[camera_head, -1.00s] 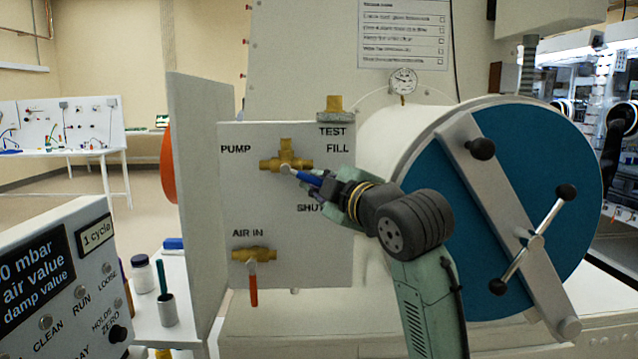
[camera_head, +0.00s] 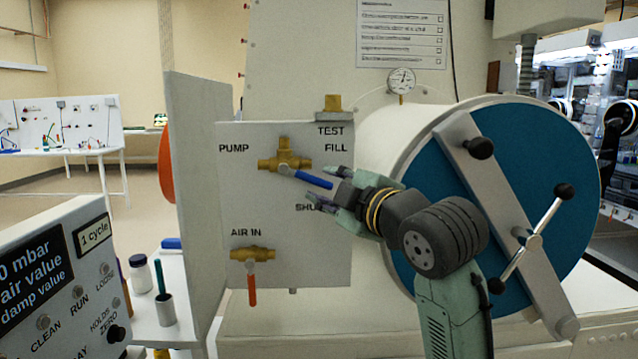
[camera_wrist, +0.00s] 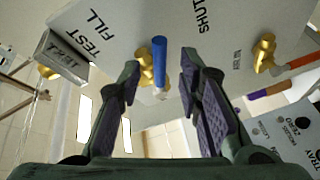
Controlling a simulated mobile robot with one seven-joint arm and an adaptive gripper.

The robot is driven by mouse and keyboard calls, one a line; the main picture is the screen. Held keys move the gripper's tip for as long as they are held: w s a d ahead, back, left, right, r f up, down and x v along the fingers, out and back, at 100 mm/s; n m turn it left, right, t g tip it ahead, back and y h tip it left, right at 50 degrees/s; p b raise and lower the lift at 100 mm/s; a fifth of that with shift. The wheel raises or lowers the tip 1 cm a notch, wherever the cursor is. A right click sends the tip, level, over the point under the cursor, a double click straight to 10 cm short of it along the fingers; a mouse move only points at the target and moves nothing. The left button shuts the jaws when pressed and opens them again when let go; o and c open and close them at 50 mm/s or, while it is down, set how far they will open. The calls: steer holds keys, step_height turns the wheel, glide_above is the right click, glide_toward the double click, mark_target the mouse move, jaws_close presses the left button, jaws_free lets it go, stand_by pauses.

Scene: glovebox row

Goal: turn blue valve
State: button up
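The blue valve handle (camera_head: 314,180) sticks out from the brass valve (camera_head: 285,158) on the grey panel. It points right and slightly down, between the FILL and SHUT labels. My gripper (camera_head: 327,184) is open and empty just right of the handle, with its fingertips around or close to the handle's free end. In the wrist view the blue handle (camera_wrist: 160,62) appears between my two spread fingers (camera_wrist: 160,78), touching neither. I cannot tell how deep it lies between them.
A second brass valve with a red handle (camera_head: 252,288) hangs below, by AIR IN. A large blue round door (camera_head: 540,180) with a bar and knobs stands to the right, behind my arm. A control box (camera_head: 60,285) is at front left. A side panel (camera_head: 200,190) borders the valve panel.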

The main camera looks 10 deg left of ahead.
steer(key=v, duration=0.7)
steer(key=shift+s, duration=0.25)
steer(key=shift+d, duration=0.1)
